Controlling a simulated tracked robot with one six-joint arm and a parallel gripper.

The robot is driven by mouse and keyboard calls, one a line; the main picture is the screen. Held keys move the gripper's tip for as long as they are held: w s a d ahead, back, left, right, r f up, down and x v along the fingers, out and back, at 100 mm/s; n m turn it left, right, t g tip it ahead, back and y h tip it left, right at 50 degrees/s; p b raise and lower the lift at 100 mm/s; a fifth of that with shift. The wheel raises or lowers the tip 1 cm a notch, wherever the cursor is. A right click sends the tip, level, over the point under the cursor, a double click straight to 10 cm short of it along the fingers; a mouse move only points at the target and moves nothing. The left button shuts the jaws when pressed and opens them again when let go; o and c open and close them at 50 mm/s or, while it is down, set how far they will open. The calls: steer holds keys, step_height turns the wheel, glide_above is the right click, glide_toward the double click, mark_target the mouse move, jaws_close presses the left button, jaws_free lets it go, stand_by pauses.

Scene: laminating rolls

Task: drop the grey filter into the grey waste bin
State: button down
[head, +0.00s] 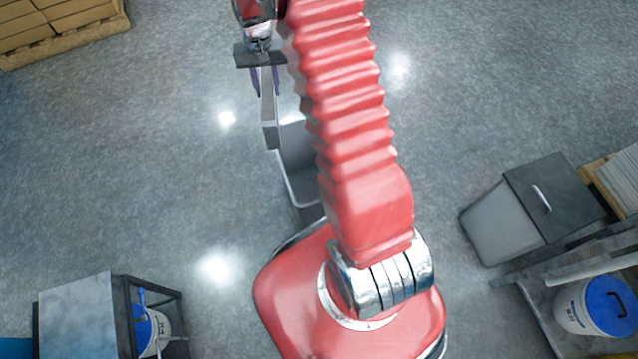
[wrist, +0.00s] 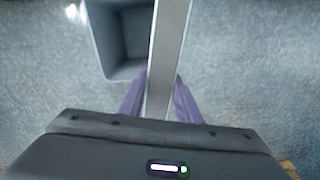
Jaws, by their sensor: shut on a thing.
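My gripper (head: 264,82) is shut on the grey filter (head: 270,128), a thin, long panel. In the wrist view the filter (wrist: 167,50) runs up and away between the two purple fingers (wrist: 158,97). The grey waste bin (head: 302,178) is open-topped and stands on the floor, partly hidden behind my red arm in the head view. The filter's lower end overlaps the bin's left edge there. In the wrist view the bin (wrist: 97,50) lies left of the filter, which covers its right side. The inside that shows looks empty.
A grey container with a dark, handled panel (head: 550,192) stands at right. A shelf with a blue-lidded bucket (head: 590,308) is at lower right. A small table (head: 76,318) stands at lower left. A pallet of boxes (head: 60,30) is at top left. Floor left of the bin is clear.

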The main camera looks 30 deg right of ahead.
steer(key=s+d+f+m, duration=0.3)
steer(key=d+f, duration=0.3)
steer(key=f, duration=0.4)
steer(key=s+d+f+m, duration=0.4)
steer(key=d+f, duration=0.3)
steer(key=f, duration=0.3)
steer(key=shift+s+m, duration=0.3)
steer(key=shift+s, duration=0.35)
steer(key=shift+f, duration=0.2)
steer(key=shift+f, duration=2.9)
steer(key=c, duration=1.2)
jaws_free()
